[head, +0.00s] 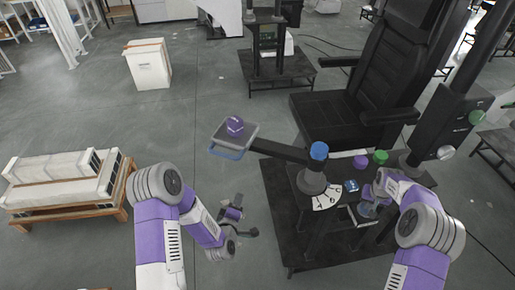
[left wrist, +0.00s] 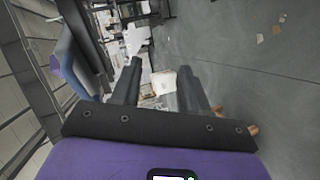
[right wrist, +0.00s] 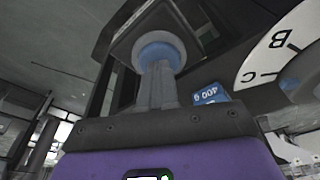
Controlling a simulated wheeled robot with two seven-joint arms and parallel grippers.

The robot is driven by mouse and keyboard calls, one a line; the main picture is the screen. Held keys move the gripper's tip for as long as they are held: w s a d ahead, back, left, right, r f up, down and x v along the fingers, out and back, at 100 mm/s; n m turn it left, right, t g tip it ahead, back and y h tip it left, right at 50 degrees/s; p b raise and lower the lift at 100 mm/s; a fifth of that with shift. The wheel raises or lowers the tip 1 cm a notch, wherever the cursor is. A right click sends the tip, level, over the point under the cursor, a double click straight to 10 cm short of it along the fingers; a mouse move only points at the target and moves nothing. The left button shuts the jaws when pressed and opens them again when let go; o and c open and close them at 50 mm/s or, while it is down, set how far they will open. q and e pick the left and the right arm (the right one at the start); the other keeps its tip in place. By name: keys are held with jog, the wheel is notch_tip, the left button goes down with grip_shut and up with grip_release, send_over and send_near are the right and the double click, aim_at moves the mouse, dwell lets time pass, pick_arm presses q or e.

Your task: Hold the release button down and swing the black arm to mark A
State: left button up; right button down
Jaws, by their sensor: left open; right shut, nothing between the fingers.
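The black arm (head: 282,150) reaches left from a post with a blue cap (head: 319,150). Its end carries a plate with a blue handle (head: 226,153), which also shows in the left wrist view (left wrist: 76,62). A white lettered dial (head: 326,199) lies at the post's foot; B and C read in the right wrist view (right wrist: 283,50). My left gripper (head: 246,216) is open and empty, below the handle and apart from it. My right gripper (right wrist: 157,72) is shut and empty, its tips at the blue round button (right wrist: 158,48); contact cannot be told.
A purple object (head: 235,126) sits on the plate. A blue label (head: 351,186) lies beside the dial. Floor left of the arm is clear up to a pallet (head: 65,208).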

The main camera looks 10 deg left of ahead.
pick_arm(q)
jog(key=w+a+r+n+t+y, duration=0.3)
jog(key=a+r+n+t+y, duration=0.25)
jog(key=r, duration=0.55)
jog(key=f+x, duration=0.1)
jog(key=x, duration=1)
jog(key=shift+w+d+n+h, duration=0.2)
jog(key=shift+n+h, duration=0.25)
jog(key=shift+g, duration=0.25)
grip_shut()
